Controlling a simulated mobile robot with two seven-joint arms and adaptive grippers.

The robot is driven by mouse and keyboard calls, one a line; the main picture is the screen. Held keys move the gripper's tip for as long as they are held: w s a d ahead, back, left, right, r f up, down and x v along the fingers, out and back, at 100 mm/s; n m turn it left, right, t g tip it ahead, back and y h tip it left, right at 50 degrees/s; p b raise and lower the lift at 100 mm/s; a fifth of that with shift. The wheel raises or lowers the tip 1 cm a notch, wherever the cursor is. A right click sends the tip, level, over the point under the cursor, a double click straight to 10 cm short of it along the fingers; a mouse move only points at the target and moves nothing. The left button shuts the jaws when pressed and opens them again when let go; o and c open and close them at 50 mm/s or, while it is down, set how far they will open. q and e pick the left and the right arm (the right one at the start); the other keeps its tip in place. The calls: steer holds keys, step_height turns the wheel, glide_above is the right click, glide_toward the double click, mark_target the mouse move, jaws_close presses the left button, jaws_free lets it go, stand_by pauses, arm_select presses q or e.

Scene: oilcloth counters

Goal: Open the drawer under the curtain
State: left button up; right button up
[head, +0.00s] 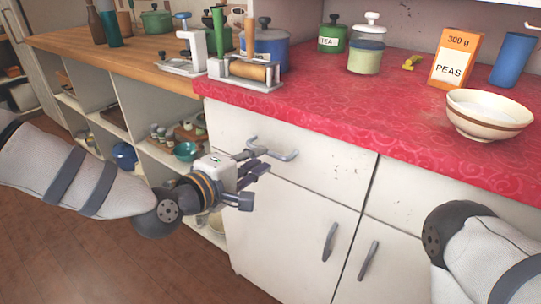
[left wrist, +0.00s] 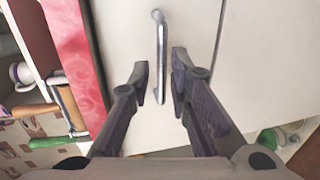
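A white drawer (head: 310,158) with a grey bar handle (head: 272,149) sits just under the red counter top, and its front looks flush with the cabinet. The handle also shows in the left wrist view (left wrist: 161,50). My left gripper (head: 258,162) is at the drawer front. In the left wrist view its two fingers (left wrist: 161,78) are spread, one on each side of the handle's lower part, with gaps visible. I cannot tell how deep the handle lies between them. No curtain shows. My right gripper is out of view; only part of my right arm shows at lower right.
Cupboard doors with upright handles (head: 329,242) are below the drawer. Open shelves (head: 150,150) with bowls and jars are left of it. On the red counter (head: 330,105) stand a noodle-press-like device (head: 247,72), a peas box (head: 454,58) and a bowl (head: 487,115).

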mark_target(269, 154)
arm_select(q)
steer(key=x, duration=0.5)
steer(key=shift+w+d+f, duration=0.15)
jaws_close()
